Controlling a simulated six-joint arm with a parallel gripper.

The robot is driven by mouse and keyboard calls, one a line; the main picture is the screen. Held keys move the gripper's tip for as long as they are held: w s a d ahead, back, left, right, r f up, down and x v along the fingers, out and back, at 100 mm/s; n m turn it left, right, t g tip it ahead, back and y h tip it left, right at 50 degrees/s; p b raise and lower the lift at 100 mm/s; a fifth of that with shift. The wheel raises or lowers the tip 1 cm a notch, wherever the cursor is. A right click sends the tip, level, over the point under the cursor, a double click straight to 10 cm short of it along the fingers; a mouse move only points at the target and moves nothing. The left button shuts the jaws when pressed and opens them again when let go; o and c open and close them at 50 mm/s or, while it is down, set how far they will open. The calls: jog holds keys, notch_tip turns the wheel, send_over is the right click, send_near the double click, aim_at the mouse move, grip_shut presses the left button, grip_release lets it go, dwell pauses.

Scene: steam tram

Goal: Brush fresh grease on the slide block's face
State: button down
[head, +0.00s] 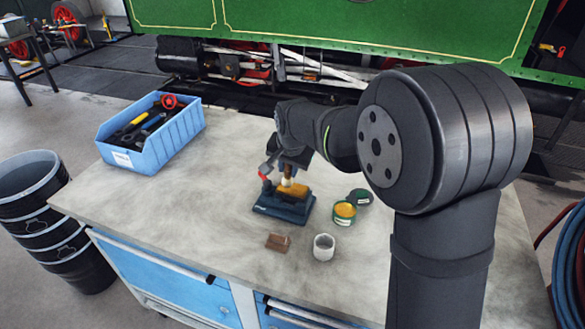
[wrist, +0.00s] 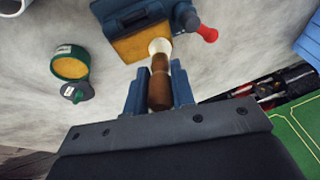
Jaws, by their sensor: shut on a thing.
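My gripper (wrist: 158,95) is shut on the brown wooden handle of a brush (wrist: 160,84). The brush's pale, rounded head (wrist: 160,46) points at the brass-coloured slide block (wrist: 130,48) and overlaps its edge in the wrist view; I cannot tell for sure whether they touch. The block, also in the head view (head: 296,190), is held in a blue vise (head: 284,208) with a red-tipped handle (wrist: 208,34). A green tin of yellow grease (head: 344,212) stands open to the right of the vise, its dark lid (head: 361,196) beside it. My gripper is above the vise in the head view.
A white cup (head: 324,247) and a small brown block (head: 277,241) stand in front of the vise. A blue bin of tools (head: 165,140) is at the bench's back left. The bench top (head: 175,205) between bin and vise is clear. A green tram (head: 330,25) stands behind.

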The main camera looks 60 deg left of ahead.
jog(key=shift+s+a, duration=0.1)
jog(key=shift+a, duration=0.05)
jog(key=shift+s+a, duration=0.55)
jog(key=shift+f, duration=0.1)
notch_tip(320, 180, up, 6)
dwell(0.6)
